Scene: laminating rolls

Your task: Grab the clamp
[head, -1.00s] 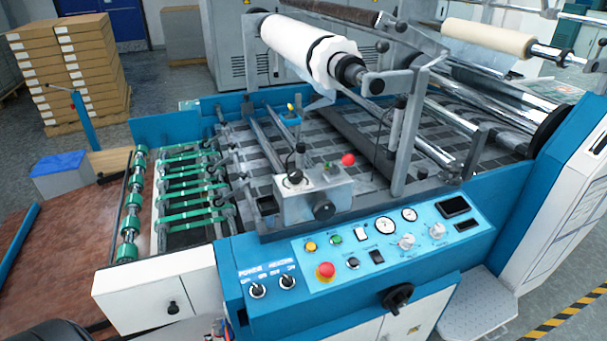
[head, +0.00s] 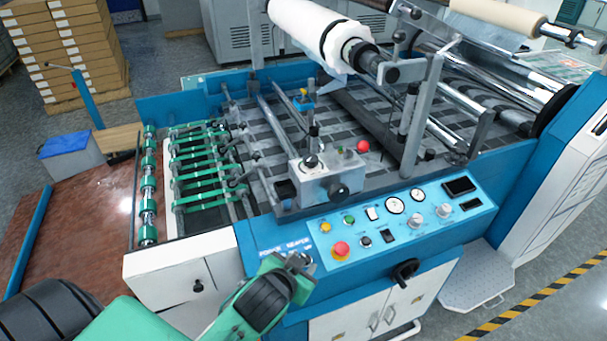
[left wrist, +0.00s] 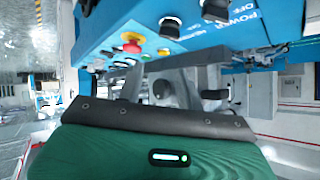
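I cannot pick out the clamp with certainty. A small blue fitting with a yellow top (head: 303,100) sits on the bars over the machine's feed bed. Dark collars (head: 357,54) hold the end of the shaft through the white film roll (head: 305,27). My left gripper (head: 300,262) is in front of the blue control panel (head: 375,222), close to its left end, and hides part of the switches there. In the left wrist view its grey finger parts (left wrist: 180,85) are below the panel edge. Whether they are open is unclear. My right gripper is out of view.
A red stop button (head: 341,249) and knobs stick up from the panel. A grey block with a red knob (head: 363,146) stands behind it. Green rollers (head: 205,170) lie left. Stacked cartons (head: 65,50) stand back left. Open floor lies front right.

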